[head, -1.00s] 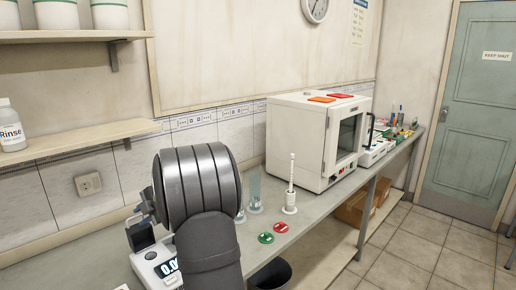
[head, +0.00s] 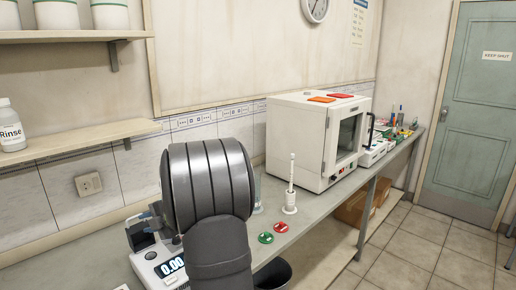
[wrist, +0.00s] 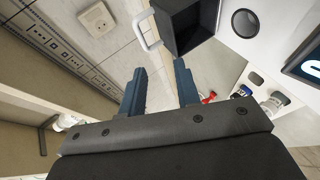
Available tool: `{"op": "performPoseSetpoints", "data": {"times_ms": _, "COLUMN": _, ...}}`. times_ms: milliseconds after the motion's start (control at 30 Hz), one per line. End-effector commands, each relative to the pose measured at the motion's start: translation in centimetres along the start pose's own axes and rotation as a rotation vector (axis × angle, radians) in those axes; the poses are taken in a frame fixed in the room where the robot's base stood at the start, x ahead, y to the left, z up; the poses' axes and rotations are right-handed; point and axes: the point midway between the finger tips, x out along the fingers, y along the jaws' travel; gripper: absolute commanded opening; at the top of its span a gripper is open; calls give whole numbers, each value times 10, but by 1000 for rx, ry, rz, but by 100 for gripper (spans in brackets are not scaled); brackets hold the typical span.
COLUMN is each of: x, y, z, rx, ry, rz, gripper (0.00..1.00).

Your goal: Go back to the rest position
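My gripper (wrist: 160,77) shows in the wrist view with its two blue fingers apart. Nothing is between them. In the head view my own dark arm hides most of the gripper, above and beside a white device with a display (head: 166,268). The wrist view also shows a dark open-topped box (wrist: 186,25) with a white handle just beyond the fingertips. I cannot tell how far it is from them.
A white oven (head: 300,140) stands on the bench to the right. A white stand with an upright rod (head: 290,203), a green disc (head: 266,238) and a red disc (head: 281,227) are right of my arm. A shelf (head: 70,140) with a Rinse bottle (head: 11,128) is at left.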

Motion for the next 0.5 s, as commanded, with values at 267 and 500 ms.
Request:
{"op": "performPoseSetpoints", "data": {"times_ms": 267, "x": -27, "y": -49, "z": -11, "rx": 3, "ry": -1, "rz": 2, "gripper": 30}}
{"op": "performPoseSetpoints", "data": {"times_ms": 500, "x": -25, "y": -44, "z": -11, "rx": -8, "ry": 1, "rz": 5, "gripper": 30}}
